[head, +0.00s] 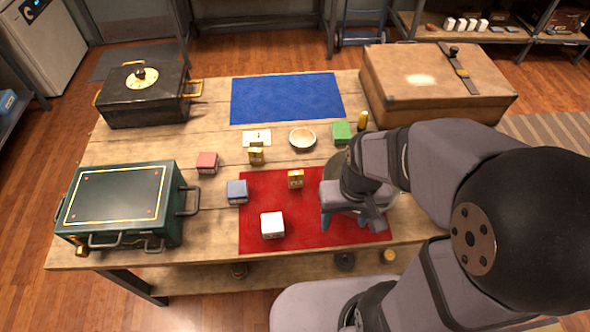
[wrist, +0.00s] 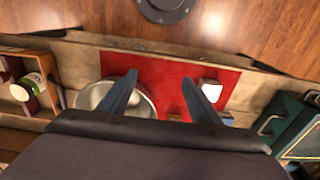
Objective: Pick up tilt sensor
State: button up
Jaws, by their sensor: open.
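I cannot tell by sight which object is the tilt sensor. Several small block-like items are candidates: a white cube (head: 272,225) and a gold block (head: 296,179) on the red mat (head: 330,232), a blue block (head: 237,192) at its left edge, and a red block (head: 207,163), another gold block (head: 256,156) and a green block (head: 341,132) on the wood. My gripper (head: 350,224) is open and empty over the mat's right part. In the wrist view, the white cube (wrist: 209,89) is just right of my right finger; a metal bowl (wrist: 144,104) is partly behind the left finger.
A black case (head: 145,100) and a green case (head: 120,205) stand at the table's left, a brown case (head: 415,80) at back right. A blue mat (head: 286,98) is empty. A shallow dish (head: 302,137) and a yellow bottle (head: 363,120) stand near the middle.

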aim_at(297, 175)
jog(key=w+a+f+t+b, duration=0.1)
jog(key=w+a+f+t, duration=0.1)
jog(key=w, duration=0.4)
jog(key=w+a+f+t+b, duration=0.2)
jog(key=w+a+f+t, duration=0.1)
jog(key=w+f+t, duration=0.2)
jog(key=w+a+f+t+b, duration=0.1)
jog(key=w+a+f+t, duration=0.2)
jog(key=w, duration=0.5)
jog(key=shift+w+f+t+y+b, duration=0.3)
jog(key=shift+t+b, duration=0.05)
jog(key=shift+t, duration=0.15)
jog(key=shift+a+f+t+b, duration=0.2)
jog(key=shift+f+t+b, duration=0.2)
jog(key=shift+f+t, duration=0.2)
jog(key=shift+t, duration=0.3)
jog(key=shift+b, duration=0.5)
jog(key=b+x, duration=0.1)
jog(key=b, duration=0.3)
jog(key=shift+w+f, duration=0.2)
jog(key=shift+f, duration=0.05)
jog(key=shift+w+f+b, duration=0.1)
jog(key=shift+w+b, duration=0.1)
jog(key=shift+b, duration=0.65)
jog(key=shift+w+b, duration=0.1)
jog(key=shift+b, duration=0.5)
